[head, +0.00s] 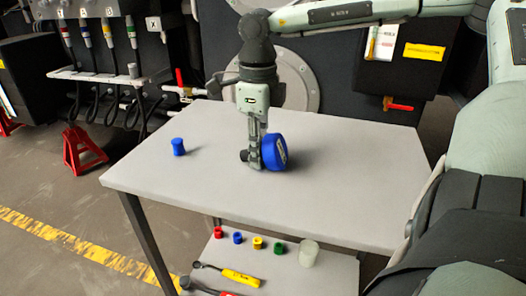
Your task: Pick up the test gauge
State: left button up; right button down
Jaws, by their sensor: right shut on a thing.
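The test gauge (275,152) is a round blue body with a pale face, standing on edge at the middle of the grey table. My right gripper (256,162) points straight down and is shut on the gauge at its left side. The gripper hides part of the gauge. I cannot tell whether the gauge touches the tabletop. My left gripper is not in view.
A small blue cap (178,147) stands on the table's (330,200) left part. The lower shelf (300,275) holds several coloured caps, a white cylinder (309,253) and a yellow-handled tool (241,277). A red jack stand (82,150) is on the floor. The dark chassis stands behind the table.

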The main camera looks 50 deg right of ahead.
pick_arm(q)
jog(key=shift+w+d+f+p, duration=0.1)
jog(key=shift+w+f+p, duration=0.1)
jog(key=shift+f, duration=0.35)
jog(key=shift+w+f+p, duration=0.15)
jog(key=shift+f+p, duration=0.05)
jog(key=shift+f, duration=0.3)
pick_arm(e)
notch_tip(320, 180, up, 18)
jog(key=shift+f, duration=0.2)
notch_tip(320, 180, down, 17)
jog(key=shift+r+b, duration=0.1)
jog(key=shift+b, duration=0.3)
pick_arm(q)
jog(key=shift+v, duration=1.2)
pick_arm(e)
jog(key=shift+r, duration=0.75)
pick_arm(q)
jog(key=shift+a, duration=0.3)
